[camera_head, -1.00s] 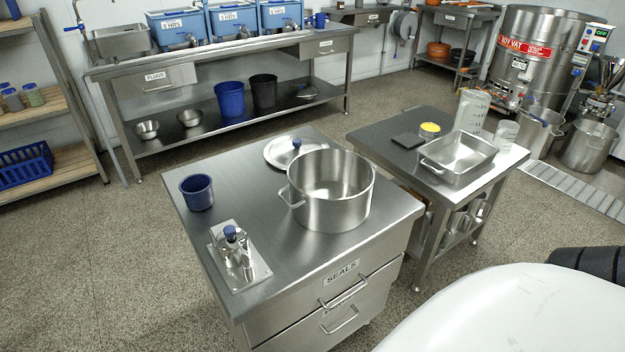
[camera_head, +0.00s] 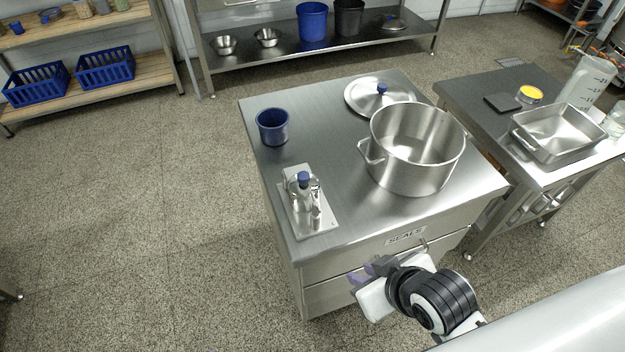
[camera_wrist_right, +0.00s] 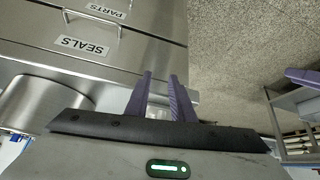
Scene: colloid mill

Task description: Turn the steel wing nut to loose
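A small steel fitting with a blue knob (camera_head: 303,190) stands on a flat metal plate (camera_head: 327,221) near the left front corner of the steel cabinet top (camera_head: 345,150). A steel wing nut cannot be made out on it at this size. My right gripper (camera_head: 374,266) is in front of the cabinet's drawers, below the top and to the right of the fitting. In the right wrist view its two purple fingers (camera_wrist_right: 160,76) are apart with nothing between them. They point toward the cabinet front. My left gripper is not in view.
A blue cup (camera_head: 272,126), a large steel pot (camera_head: 415,150) and a lid with a blue knob (camera_head: 381,97) share the cabinet top. The SEALS drawer (camera_wrist_right: 83,46) faces my right gripper. A side table (camera_head: 470,95) with a steel pan (camera_head: 560,132) stands to the right.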

